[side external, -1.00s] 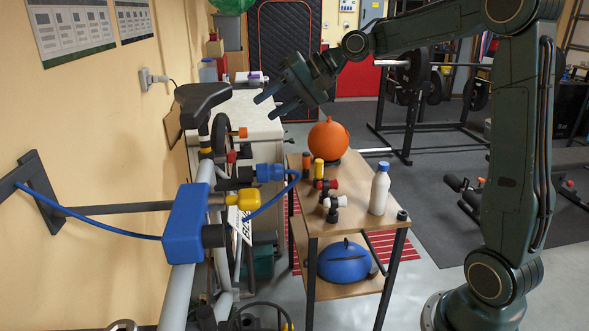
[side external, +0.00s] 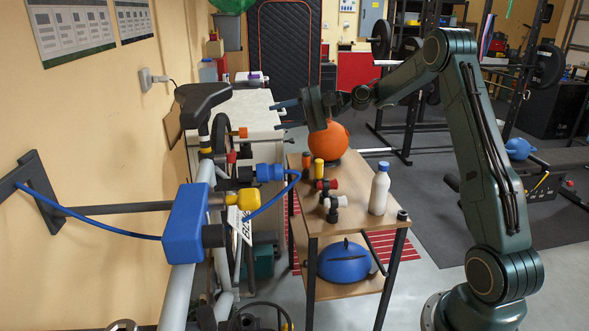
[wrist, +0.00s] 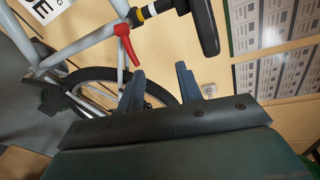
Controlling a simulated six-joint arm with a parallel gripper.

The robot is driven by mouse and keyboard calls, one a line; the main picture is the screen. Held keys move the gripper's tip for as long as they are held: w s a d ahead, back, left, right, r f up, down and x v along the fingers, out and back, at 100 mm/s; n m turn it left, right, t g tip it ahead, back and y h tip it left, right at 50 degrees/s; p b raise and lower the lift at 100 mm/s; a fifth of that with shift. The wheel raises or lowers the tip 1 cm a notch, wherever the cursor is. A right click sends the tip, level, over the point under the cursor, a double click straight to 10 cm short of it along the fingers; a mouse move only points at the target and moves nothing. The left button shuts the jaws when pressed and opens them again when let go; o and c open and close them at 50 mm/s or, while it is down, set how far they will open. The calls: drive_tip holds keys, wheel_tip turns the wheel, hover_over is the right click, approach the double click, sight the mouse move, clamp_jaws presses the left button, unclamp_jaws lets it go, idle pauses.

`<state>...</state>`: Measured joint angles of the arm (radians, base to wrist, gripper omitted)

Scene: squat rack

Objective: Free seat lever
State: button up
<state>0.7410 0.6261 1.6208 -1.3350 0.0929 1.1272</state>
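The red seat lever (wrist: 125,42) sits on the bike's seat clamp, below the black saddle (wrist: 207,25), in the wrist view. In the side view the red lever (side external: 232,156) is small, under the saddle (side external: 203,98) at the top of the bike frame. My gripper (side external: 287,114) is to the right of the saddle in the side view, with its fingers pointing left and apart from the bike. In the wrist view the two blue-grey fingers (wrist: 160,85) stand apart with nothing between them. The lever is beyond and left of the fingertips there.
A blue repair-stand clamp (side external: 187,225) holds the bike near the wall. A wooden cart (side external: 340,215) carries an orange ball-shaped object (side external: 328,142), a white bottle (side external: 380,190) and small coloured-capped items. A white-topped bench (side external: 250,108) stands behind the bike.

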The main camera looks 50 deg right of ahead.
approach(233, 150)
drive_tip(key=s+d, duration=0.2)
drive_tip(key=s, duration=0.1)
drive_tip(key=shift+s, duration=0.1)
drive_tip(key=x, duration=1.3)
drive_tip(key=shift+w+a, duration=0.3)
clamp_jaws()
